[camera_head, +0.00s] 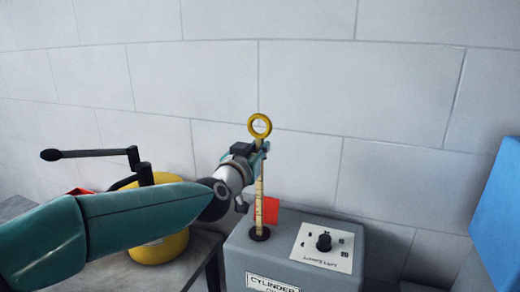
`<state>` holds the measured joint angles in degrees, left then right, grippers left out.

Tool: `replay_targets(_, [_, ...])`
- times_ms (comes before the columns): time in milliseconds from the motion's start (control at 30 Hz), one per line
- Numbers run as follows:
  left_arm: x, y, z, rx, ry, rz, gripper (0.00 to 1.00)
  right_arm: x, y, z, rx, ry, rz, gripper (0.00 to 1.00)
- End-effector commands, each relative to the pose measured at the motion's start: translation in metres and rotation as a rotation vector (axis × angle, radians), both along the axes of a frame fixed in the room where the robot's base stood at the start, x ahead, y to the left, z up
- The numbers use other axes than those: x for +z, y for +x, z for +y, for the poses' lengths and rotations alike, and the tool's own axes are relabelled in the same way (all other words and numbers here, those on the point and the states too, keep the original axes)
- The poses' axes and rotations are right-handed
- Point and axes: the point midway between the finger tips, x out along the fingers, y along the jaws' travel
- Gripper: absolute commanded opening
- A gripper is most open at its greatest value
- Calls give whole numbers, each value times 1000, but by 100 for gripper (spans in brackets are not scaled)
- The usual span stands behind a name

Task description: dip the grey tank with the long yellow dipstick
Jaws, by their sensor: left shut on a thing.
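The long yellow dipstick (259,188) stands upright with its ring handle at the top and dark marks along its length. Its lower end meets a dark round opening on top of the grey tank (240,262); how far it reaches inside is hidden. My left gripper (262,150) is shut on the dipstick just below the ring. The tank has a label reading "CYLINDER" on its front and a white plate with a black knob (324,242) on top. My right gripper is not in view.
A red piece (268,209) shows just behind the dipstick. A yellow rounded container (160,248) with a black crank handle (95,153) stands on a grey bench at left, partly behind my arm. A blue panel (500,215) is at right. A pale block wall stands behind.

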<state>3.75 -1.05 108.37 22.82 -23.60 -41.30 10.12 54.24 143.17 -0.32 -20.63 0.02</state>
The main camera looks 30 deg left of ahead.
Motion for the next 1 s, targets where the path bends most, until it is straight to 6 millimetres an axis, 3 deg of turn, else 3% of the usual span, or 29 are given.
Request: replay_targets(1000, [-75, 0, 0, 0, 0, 0, 0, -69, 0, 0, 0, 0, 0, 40])
